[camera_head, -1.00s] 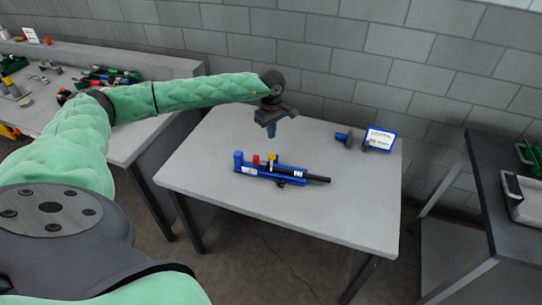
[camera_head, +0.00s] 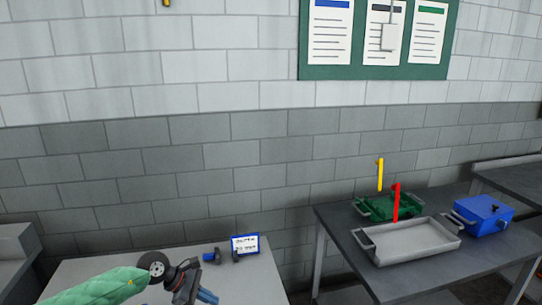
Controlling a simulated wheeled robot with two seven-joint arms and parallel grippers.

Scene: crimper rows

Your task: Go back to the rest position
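My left arm in its green sleeve comes in at the bottom left of the head view. My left gripper (camera_head: 194,284) is over the light grey table (camera_head: 250,284), close to the bottom edge of the picture. A blue part shows at its lower end, partly cut off by the picture edge. Whether the fingers are open or shut does not show. My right gripper is not in view. The blue crimping tool on the table is outside the picture now.
A small blue-framed sign (camera_head: 245,244) and a dark blue-grey object (camera_head: 212,256) stand at the table's back. On the dark right table (camera_head: 345,262) are a grey tray (camera_head: 415,242), green tray (camera_head: 372,208) and blue box (camera_head: 484,214). Red (camera_head: 396,203) and yellow (camera_head: 380,174) upright pieces stand there.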

